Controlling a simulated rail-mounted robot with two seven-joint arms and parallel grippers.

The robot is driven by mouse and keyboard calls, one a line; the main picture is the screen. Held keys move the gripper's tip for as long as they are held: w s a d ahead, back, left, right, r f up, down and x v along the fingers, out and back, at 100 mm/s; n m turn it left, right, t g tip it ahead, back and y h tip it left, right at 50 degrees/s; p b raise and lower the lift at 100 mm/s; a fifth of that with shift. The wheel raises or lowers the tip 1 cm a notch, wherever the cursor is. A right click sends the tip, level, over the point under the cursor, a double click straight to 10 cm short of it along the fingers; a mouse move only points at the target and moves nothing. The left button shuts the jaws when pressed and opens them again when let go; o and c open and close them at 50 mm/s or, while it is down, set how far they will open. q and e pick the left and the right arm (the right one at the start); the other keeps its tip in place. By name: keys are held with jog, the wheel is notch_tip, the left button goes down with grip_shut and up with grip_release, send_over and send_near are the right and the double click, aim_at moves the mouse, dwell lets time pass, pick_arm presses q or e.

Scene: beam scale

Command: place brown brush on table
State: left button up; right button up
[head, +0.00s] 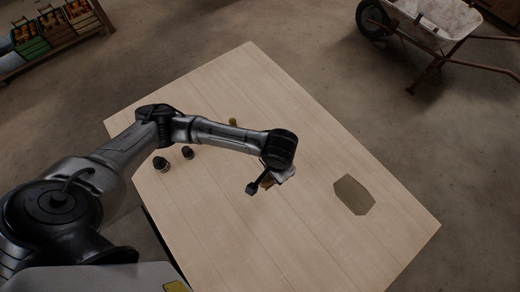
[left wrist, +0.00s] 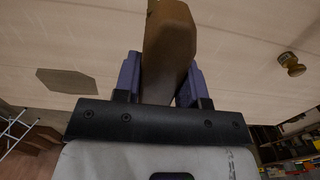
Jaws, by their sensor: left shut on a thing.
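The brown brush (left wrist: 167,45) is between the two purple-blue fingers of my left gripper (left wrist: 162,82), which is shut on it. In the left wrist view it extends up past the fingers to the top edge. In the head view only a small brown piece (head: 267,181) shows below my left wrist, and the arm hides most of the gripper. The light wooden table (head: 300,235) lies beneath. I cannot tell whether the brush touches it. My right gripper is not in view.
A flat olive patch (head: 353,195) lies right of my left gripper. Two small dark weights (head: 160,163) (head: 187,152) stand at the left, and a small brass piece (head: 233,122) stands behind the arm. The table's front and right are clear. A wheelbarrow (head: 435,20) and produce crates (head: 50,25) stand beyond.

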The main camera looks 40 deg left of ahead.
pick_arm(q)
jog(key=a+f, duration=0.2)
jog(key=a, duration=0.1)
jog(key=a+f, duration=0.1)
jog(key=a, duration=0.1)
jog(key=shift+s, duration=0.35)
jog(key=shift+f, duration=2.05)
jog(key=o, duration=0.9)
jog(key=shift+f, duration=0.1)
